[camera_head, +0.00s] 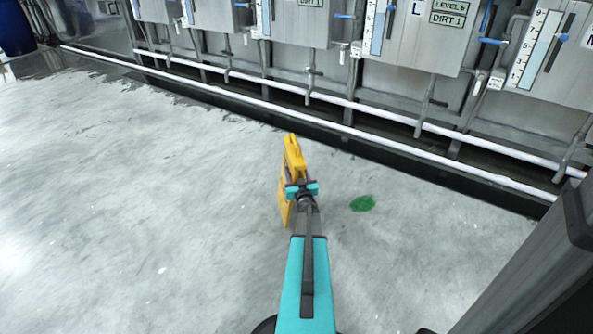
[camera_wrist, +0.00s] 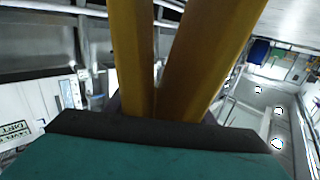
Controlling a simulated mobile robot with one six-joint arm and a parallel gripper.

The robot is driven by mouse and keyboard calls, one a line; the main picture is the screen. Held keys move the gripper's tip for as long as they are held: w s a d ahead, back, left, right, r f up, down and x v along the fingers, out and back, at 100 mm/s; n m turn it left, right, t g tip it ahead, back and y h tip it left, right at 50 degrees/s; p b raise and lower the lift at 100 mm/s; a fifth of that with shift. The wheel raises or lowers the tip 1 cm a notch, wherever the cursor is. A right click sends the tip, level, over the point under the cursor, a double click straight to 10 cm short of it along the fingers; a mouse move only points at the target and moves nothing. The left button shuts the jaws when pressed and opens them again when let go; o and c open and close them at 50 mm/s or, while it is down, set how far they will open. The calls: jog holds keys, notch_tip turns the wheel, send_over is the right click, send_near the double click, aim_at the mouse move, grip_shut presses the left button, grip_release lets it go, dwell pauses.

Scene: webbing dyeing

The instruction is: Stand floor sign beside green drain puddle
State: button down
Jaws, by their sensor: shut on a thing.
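The yellow floor sign (camera_head: 292,158) is held in my gripper (camera_head: 302,188), left of the green puddle. My gripper is shut on the sign near its upper part. In the wrist view two yellow panels of the sign (camera_wrist: 190,60) rise from behind the dark edge of my gripper and spread apart. The green drain puddle (camera_head: 362,203) lies on the grey floor to the right of my gripper, with a gap between. I cannot tell whether the sign's lower edge touches the floor.
White pipes (camera_head: 345,129) run along a dark trench in front of a row of grey dye cabinets (camera_head: 410,35). A dark grey post (camera_head: 540,260) stands at the lower right. The pale floor (camera_head: 130,200) on the left is clear. A blue barrel (camera_head: 15,28) stands far left.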

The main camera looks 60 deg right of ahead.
jog(key=d+b+x, duration=0.1)
jog(key=x, duration=0.5)
jog(key=shift+s+d+f+b, duration=0.2)
jog(key=shift+f+b, duration=0.1)
jog(key=shift+b, duration=0.1)
jog(key=shift+f+b, duration=1.15)
jog(key=shift+f, duration=0.6)
jog(key=c, duration=0.8)
grip_release()
jog(key=shift+f, duration=0.15)
jog(key=shift+c, duration=0.2)
jog(key=p+v, duration=0.3)
jog(key=v, duration=0.9)
jog(key=shift+p, duration=0.3)
